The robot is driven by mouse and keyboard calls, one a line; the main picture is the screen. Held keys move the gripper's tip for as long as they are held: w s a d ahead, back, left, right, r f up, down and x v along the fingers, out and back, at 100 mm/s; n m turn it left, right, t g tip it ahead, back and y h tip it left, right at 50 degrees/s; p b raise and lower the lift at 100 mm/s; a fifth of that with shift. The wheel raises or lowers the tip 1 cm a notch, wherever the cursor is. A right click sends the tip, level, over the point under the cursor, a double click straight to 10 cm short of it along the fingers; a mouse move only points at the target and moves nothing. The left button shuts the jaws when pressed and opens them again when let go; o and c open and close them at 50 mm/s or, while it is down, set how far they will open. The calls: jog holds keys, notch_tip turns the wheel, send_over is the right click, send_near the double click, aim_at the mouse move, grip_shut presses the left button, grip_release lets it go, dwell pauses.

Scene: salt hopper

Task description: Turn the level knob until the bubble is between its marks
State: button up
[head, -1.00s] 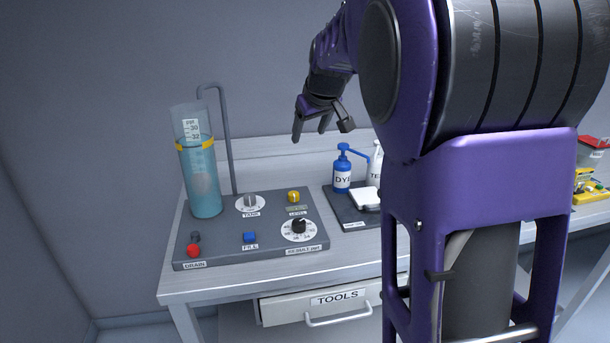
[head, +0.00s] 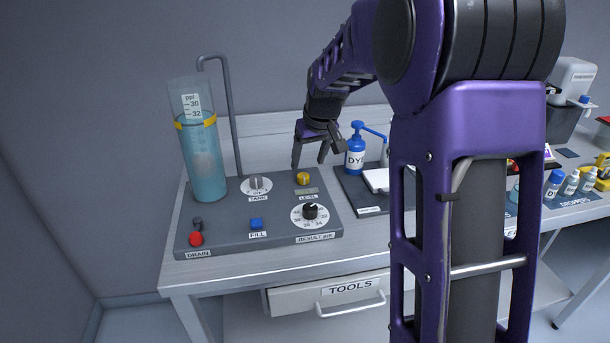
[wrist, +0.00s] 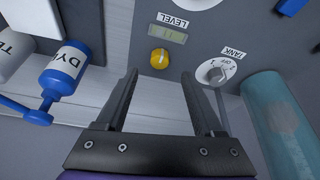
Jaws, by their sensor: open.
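The yellow level knob (head: 303,178) stands on the grey control panel (head: 225,240), at its back right. A small bubble vial (head: 307,190) lies between the knob and the LEVEL label; the bubble is too small to make out. In the wrist view the knob (wrist: 159,59) and the vial (wrist: 168,34) show beyond the fingertips. My gripper (head: 309,166) is open and empty, pointing down just above and behind the knob. In the wrist view its two fingers (wrist: 160,75) are spread wide, with the knob ahead between their lines. I see no contact.
The TANK knob (head: 257,185) is left of the level knob, and the RESULT dial (head: 310,212) is in front. A clear tank (head: 205,165) of blue liquid stands at the panel's left. The blue DYE bottle (head: 355,158) stands close to the right of my gripper.

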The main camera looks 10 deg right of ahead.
aim_at(304, 176)
jog(key=x, duration=0.6)
jog(key=shift+w+f, duration=0.1)
jog(key=shift+f, duration=0.05)
grip_shut()
